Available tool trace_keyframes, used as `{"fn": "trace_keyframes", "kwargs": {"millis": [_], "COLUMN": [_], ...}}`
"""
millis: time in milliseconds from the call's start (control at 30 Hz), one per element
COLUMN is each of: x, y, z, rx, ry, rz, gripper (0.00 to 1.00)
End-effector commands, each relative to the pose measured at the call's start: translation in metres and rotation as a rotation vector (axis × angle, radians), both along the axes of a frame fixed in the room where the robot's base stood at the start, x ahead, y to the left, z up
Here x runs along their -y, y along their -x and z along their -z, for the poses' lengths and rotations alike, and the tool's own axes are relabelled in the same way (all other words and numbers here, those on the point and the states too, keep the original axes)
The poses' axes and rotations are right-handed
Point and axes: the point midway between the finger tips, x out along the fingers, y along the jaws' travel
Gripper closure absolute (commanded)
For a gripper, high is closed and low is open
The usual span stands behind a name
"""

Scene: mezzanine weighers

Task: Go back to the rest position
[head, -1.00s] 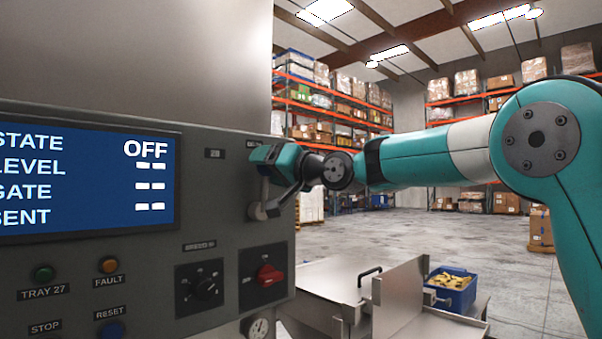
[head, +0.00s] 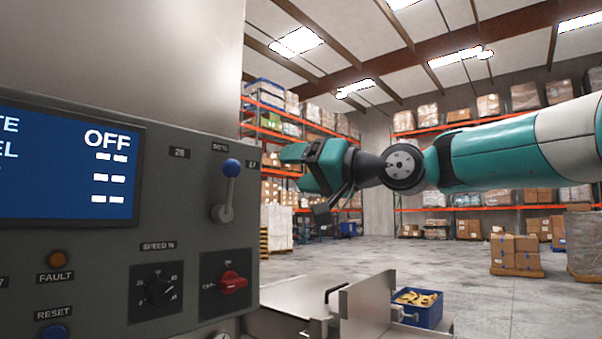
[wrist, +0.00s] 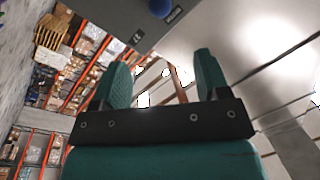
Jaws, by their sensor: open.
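My gripper (head: 322,198) is in the middle of the head view, to the right of the grey control panel (head: 190,200) and apart from it. In the wrist view my gripper (wrist: 160,82) shows two teal fingers spread wide with nothing between them. The lever with the blue knob (head: 231,168) stands upright on the panel, left of my gripper. The blue knob (wrist: 161,8) also shows at the top edge of the wrist view. The panel screen (head: 65,170) reads OFF on its top line.
A red rotary switch (head: 232,282) and a black speed dial (head: 159,290) sit low on the panel. Below my gripper are a metal chute (head: 368,312) and a blue bin (head: 424,313) of yellowish pieces.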

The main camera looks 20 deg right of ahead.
Motion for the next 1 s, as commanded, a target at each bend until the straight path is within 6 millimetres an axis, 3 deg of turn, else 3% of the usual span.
{"fn": "trace_keyframes", "kwargs": {"millis": [367,467,567,667,800,900,1000], "x": [0.000,-0.008,-0.029,-0.060,-0.095,-0.108,-0.109], "y": [0.000,0.001,0.007,0.026,0.081,0.132,0.183], "z": [0.000,0.013,0.051,0.112,0.206,0.264,0.310], "rx": [-0.002,-0.035,-0.131,-0.280,-0.501,-0.644,-0.761], "ry": [0.001,0.023,0.094,0.220,0.444,0.610,0.759], "rz": [0.000,-0.007,-0.036,-0.096,-0.228,-0.341,-0.454], "gripper": [0.31,0.31,0.31,0.31,0.31,0.31,0.31]}}
